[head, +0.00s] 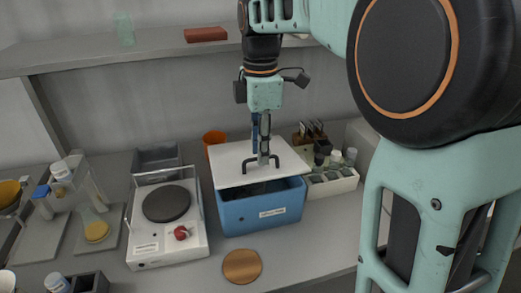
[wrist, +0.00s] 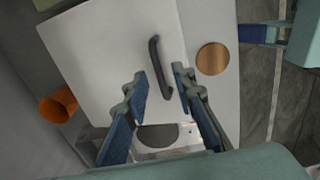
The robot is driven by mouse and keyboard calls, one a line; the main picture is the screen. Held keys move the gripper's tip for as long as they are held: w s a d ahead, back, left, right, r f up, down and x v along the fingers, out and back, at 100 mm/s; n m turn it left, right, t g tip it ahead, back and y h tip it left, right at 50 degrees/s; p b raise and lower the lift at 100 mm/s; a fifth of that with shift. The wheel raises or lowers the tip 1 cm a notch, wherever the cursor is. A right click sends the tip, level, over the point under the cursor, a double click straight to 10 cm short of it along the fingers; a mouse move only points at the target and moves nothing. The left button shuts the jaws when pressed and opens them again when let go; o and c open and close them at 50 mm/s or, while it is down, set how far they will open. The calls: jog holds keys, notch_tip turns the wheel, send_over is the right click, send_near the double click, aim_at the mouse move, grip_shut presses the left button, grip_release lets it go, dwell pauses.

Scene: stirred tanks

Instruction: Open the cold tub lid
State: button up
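The cold tub (head: 262,212) is a blue box with a label on its front, standing mid-counter in the head view. A dark bar handle (head: 250,190) is on the lid. My gripper (head: 263,160) points down at the handle from above. In the wrist view my gripper (wrist: 159,75) has its two blue-padded fingers apart, with the handle (wrist: 155,60) between them and a gap visible on each side. The lid (wrist: 105,50) fills the middle there.
A white stirrer plate (head: 145,250) with a red knob stands left of the tub. An orange cup (head: 213,138) is behind it, and a white rack (head: 335,186) with vials is at right. A wooden disc (head: 242,266) lies in front. A shelf (head: 150,55) runs above.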

jog(key=shift+f, duration=0.1)
grip_shut()
dwell(0.5)
